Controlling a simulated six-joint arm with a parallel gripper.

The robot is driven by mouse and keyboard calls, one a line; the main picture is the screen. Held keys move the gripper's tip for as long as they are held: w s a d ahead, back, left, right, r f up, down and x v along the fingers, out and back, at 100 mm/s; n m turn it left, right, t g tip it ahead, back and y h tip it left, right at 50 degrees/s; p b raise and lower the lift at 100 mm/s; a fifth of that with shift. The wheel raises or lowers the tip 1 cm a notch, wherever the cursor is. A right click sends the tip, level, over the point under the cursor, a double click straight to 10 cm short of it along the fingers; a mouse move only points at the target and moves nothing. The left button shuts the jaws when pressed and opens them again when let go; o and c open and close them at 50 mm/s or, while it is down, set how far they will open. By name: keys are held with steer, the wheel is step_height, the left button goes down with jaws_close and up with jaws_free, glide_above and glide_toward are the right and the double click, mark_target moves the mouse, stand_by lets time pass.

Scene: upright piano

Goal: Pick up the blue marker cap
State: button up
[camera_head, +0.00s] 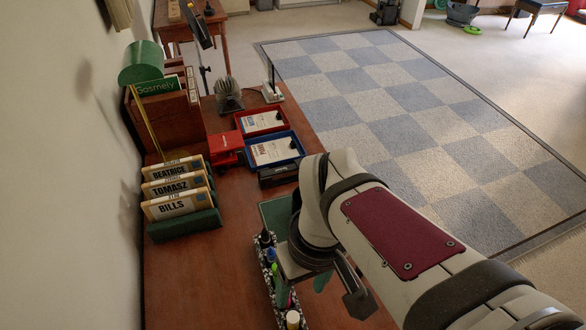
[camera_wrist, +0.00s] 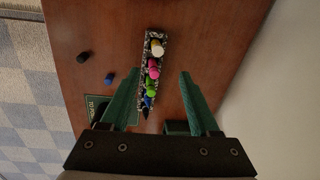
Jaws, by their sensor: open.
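A small blue marker cap (camera_wrist: 108,78) lies on the brown desk in the wrist view, left of the left finger and apart from it. My gripper (camera_wrist: 159,74) is open and empty, with green fingers spread to both sides of a speckled tray (camera_wrist: 152,36). The tray holds several markers with white, pink, green and blue ends. It also shows in the head view (camera_head: 285,318), partly behind my arm. I cannot make out the loose blue cap in the head view; my arm covers that part of the desk.
A dark cap-like piece (camera_wrist: 83,57) lies near the desk's left edge in the wrist view. A green card (camera_wrist: 97,103) is partly hidden by the gripper. In the head view, a red tray (camera_head: 262,122), a blue tray (camera_head: 275,151) and a letter rack (camera_head: 186,224) stand farther back.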

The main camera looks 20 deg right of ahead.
steer(key=w+d+f+n+h, duration=0.1)
steer(key=w+d+f+n, duration=0.2)
steer(key=w+d+n, duration=0.5)
steer(key=w+d+f+n, duration=0.2)
steer(key=w+n, duration=0.3)
steer(key=n, duration=0.7)
steer(key=shift+n, duration=0.3)
steer(key=f, duration=1.6)
steer(key=shift+w+d+f, duration=0.1)
steer(key=shift+d+f, duration=0.15)
steer(key=shift+d, duration=0.15)
jaws_close()
